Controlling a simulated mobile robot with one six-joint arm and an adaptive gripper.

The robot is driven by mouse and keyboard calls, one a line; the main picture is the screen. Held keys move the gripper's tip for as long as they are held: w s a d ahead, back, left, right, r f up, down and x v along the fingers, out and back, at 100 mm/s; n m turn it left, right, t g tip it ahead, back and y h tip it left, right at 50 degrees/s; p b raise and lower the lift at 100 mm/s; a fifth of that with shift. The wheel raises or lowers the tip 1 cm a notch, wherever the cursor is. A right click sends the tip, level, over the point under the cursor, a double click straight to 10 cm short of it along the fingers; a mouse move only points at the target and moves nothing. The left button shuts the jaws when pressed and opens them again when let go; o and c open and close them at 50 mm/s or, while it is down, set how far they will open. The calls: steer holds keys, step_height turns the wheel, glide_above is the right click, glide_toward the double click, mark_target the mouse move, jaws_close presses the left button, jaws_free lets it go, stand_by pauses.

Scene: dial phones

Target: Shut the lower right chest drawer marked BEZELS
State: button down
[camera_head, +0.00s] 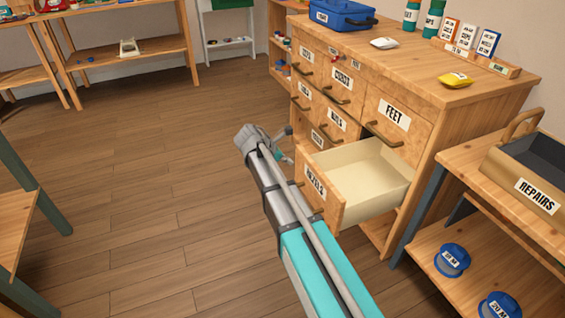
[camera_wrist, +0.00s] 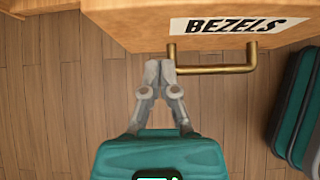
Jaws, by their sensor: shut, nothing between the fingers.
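The BEZELS drawer (camera_head: 326,208) is the lower right drawer of the wooden chest and stands pulled well out. Its cream inside (camera_head: 365,175) looks empty. In the wrist view its front (camera_wrist: 130,28) runs along the top, with the BEZELS label (camera_wrist: 240,25) and a brass handle (camera_wrist: 215,69). My gripper (camera_wrist: 160,64) is shut and empty. Its fingertips are just beside the handle's left post, close to the drawer front; I cannot tell whether they touch. In the head view my arm covers part of the drawer's left edge.
The FEET drawer (camera_head: 396,122) above is in. A blue toolbox (camera_head: 342,15) sits on the chest. The floor (camera_head: 150,190) on the left is clear.

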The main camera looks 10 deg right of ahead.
mark_target(303, 160)
steer(key=shift+w+d, duration=0.2)
steer(key=shift+d, duration=0.35)
steer(key=shift+w+d, duration=0.2)
steer(key=shift+d, duration=0.35)
steer(key=shift+w+d, duration=0.25)
steer(key=shift+d, duration=0.5)
